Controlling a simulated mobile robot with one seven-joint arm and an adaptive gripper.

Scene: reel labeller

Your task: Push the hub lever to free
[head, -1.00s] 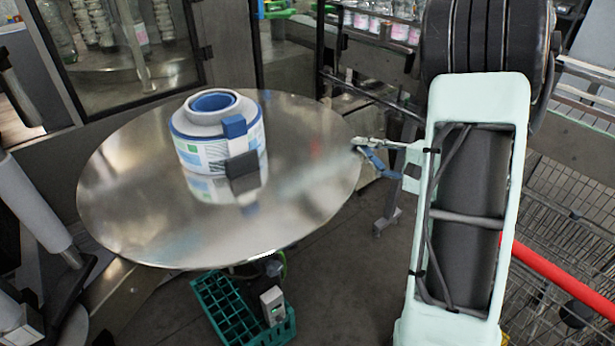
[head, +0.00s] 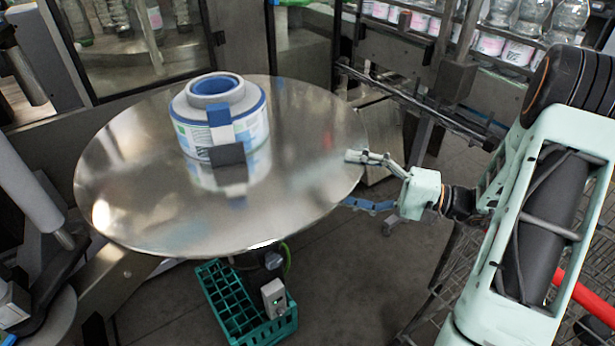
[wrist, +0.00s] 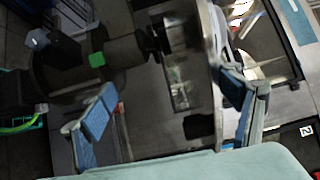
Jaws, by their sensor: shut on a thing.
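A round steel disc (head: 130,200) carries a white reel-like hub (head: 247,128) with blue rings. A blue block (head: 220,118) with a dark grey block (head: 228,155) below it is on the hub's front; I cannot tell for sure which part is the lever. My gripper (head: 368,181) is at the disc's right edge, away from the hub. One finger is above the disc level and the blue one lower. In the wrist view my gripper (wrist: 170,112) has its pads wide apart, with the disc's edge (wrist: 218,70) running between them. I see nothing pinched.
A green crate (head: 222,308) stands on the floor under the disc, with a small grey box (head: 274,299) at it. A rail with bottles (head: 510,48) runs at the back right. A glass-fronted cabinet (head: 140,45) stands behind the disc.

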